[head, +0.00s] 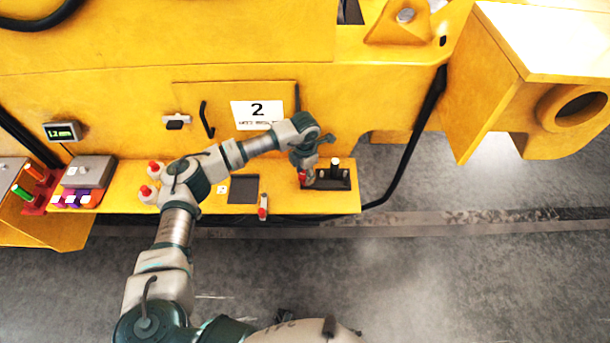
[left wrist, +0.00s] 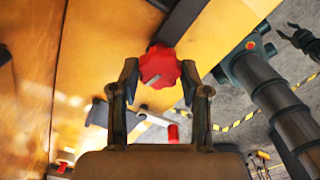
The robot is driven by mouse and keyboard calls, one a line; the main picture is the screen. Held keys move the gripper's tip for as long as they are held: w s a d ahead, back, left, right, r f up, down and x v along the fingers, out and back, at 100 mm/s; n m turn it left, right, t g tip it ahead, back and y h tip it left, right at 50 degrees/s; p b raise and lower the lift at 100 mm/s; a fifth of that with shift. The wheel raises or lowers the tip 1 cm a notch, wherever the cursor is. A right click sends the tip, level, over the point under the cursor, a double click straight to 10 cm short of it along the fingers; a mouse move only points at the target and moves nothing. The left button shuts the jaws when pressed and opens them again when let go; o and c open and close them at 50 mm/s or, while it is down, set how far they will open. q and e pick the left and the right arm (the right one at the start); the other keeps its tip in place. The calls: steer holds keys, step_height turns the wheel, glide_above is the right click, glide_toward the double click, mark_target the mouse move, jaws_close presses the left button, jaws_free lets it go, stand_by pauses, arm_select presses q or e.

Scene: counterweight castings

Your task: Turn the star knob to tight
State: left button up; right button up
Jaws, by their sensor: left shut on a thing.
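The star knob (left wrist: 160,67) is red and lobed, with a small grey mark on its face, in the left wrist view. It sits between the two fingers of my left gripper (left wrist: 159,76), which is shut on it from both sides. In the head view the red knob (head: 302,177) shows only in part, under my left gripper (head: 304,168), at the left end of a dark base plate (head: 326,185) on the yellow ledge. The tight marking cannot be read.
A black cable (head: 411,145) hangs to the right.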

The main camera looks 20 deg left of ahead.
arm_select(q)
steer(key=m+b, duration=0.1)
steer(key=m, duration=0.1)
steer(key=m+b, duration=0.1)
steer(key=m, duration=0.1)
steer(key=shift+w+f+m, duration=0.15)
steer(key=shift+m, duration=0.15)
steer(key=m+b, duration=0.3)
steer(key=m, duration=0.3)
steer(key=shift+m+b, duration=0.45)
steer(key=shift+m, duration=0.75)
arm_select(e)
steer(key=w+a+r, duration=0.2)
steer(key=w+r, duration=0.7)
steer(key=w, duration=0.4)
steer(key=shift+a+t, duration=0.25)
steer(key=shift+t, duration=0.05)
arm_select(q)
steer(key=o, duration=1.2)
steer(key=shift+c, duration=0.2)
steer(key=shift+d, duration=0.1)
